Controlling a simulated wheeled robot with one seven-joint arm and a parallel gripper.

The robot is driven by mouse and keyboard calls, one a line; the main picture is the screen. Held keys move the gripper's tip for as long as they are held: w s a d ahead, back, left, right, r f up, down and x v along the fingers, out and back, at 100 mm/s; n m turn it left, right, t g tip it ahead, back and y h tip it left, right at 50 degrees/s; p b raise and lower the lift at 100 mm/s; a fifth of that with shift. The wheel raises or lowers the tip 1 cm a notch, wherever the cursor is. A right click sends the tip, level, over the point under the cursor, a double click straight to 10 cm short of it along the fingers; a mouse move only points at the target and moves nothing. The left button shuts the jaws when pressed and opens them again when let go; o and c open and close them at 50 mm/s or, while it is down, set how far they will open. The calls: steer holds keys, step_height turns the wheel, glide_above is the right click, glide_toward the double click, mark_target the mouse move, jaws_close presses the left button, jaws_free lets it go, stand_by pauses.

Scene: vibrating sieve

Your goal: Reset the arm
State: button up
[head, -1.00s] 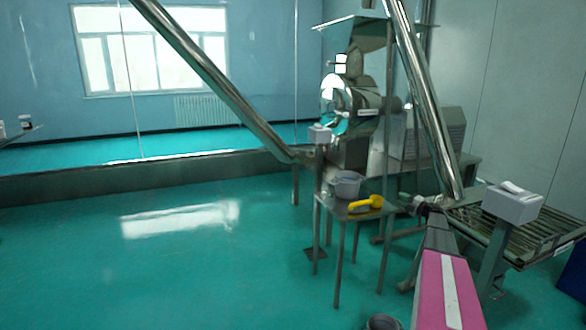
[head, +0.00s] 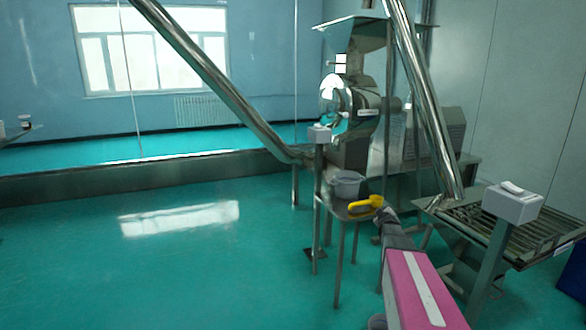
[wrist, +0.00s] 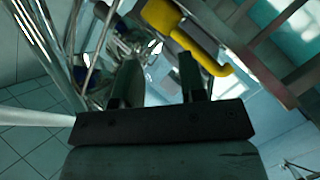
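My gripper (head: 383,216) is at the right end of the small metal table, close to the yellow scoop (head: 365,206). In the wrist view my gripper's two fingers (wrist: 158,76) stand apart with nothing between them. The scoop also shows in the wrist view (wrist: 183,32), beyond the fingertips and to the upper right. In the head view the scoop lies on the small table (head: 340,207). My gripper's fingertips are too small in the head view to tell whether they touch it.
A grey bucket (head: 347,184) stands on the small table beside the scoop. A control box on a post (head: 513,203) and a slatted metal frame (head: 535,240) stand to the right. The sieve machine (head: 355,110) is behind. The green floor at left is clear.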

steer(key=s+a+f+m+g+y, duration=0.1)
steer(key=s+a+f+m+g, duration=0.1)
steer(key=s+a+g, duration=0.2)
steer(key=s+a+f+m+g+y, duration=0.1)
steer(key=s+a+f+m+g, duration=0.2)
steer(key=s+a, duration=0.8)
steer(key=s+a+f+m+g+y, duration=0.1)
steer(key=s+a+g, duration=0.6)
steer(key=s, duration=1.4)
step_height(320, 180, down, 2)
steer(key=shift+a+f+m, duration=0.2)
steer(key=shift+m, duration=0.5)
